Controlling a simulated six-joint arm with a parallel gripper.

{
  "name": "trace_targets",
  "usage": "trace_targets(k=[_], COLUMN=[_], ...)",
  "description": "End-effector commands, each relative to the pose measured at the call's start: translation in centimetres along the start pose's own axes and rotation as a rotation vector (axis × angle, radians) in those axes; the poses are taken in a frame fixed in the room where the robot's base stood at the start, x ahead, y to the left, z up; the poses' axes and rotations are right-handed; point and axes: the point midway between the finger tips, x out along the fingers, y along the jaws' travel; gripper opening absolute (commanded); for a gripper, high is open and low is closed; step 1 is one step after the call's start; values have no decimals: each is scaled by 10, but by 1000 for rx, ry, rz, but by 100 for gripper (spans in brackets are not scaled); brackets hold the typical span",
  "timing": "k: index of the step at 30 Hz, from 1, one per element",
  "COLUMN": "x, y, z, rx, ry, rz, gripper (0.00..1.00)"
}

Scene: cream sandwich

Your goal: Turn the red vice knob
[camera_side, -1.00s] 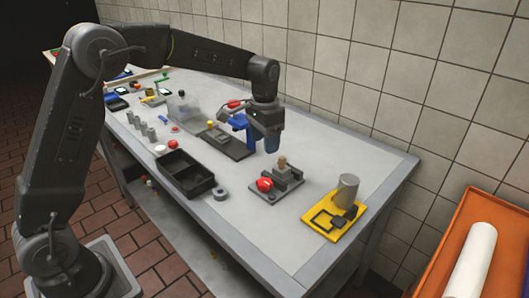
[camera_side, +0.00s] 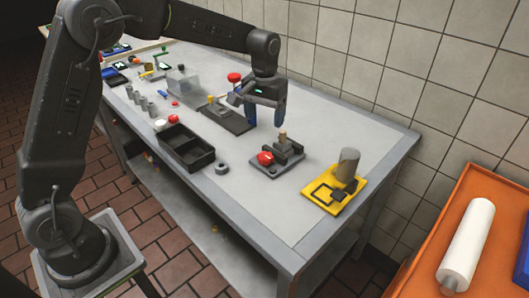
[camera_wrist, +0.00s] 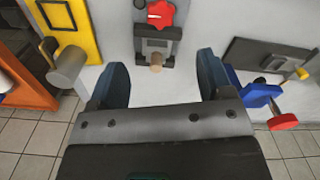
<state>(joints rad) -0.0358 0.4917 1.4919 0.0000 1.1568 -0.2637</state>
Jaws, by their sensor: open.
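The red vice knob (camera_side: 265,158) sits on the front side of a small grey vice (camera_side: 291,150) on the table. A light wooden peg (camera_side: 282,135) stands up from the vice. In the wrist view the knob (camera_wrist: 161,14) shows at the top centre, with the vice (camera_wrist: 157,42) and the round peg end (camera_wrist: 156,62) below it. My gripper (camera_side: 265,117) is open and empty, above the table and behind the vice, apart from the knob. In the wrist view its blue fingers (camera_wrist: 160,85) are spread wide, with the peg between and ahead of them.
A yellow plate (camera_side: 318,201) with a grey cylinder (camera_side: 348,165) stands right of the vice. A black tray (camera_side: 186,153) and a grey ring (camera_side: 222,168) lie to the left. A blue clamp with a red knob (camera_wrist: 283,122) is close beside my gripper.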

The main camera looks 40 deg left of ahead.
Motion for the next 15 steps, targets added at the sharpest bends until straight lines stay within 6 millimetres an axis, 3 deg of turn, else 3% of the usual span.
trace_targets(k=[15], x=[100], y=[0], z=[1], rx=[4], ry=[-5], rz=[-2], gripper=[73])
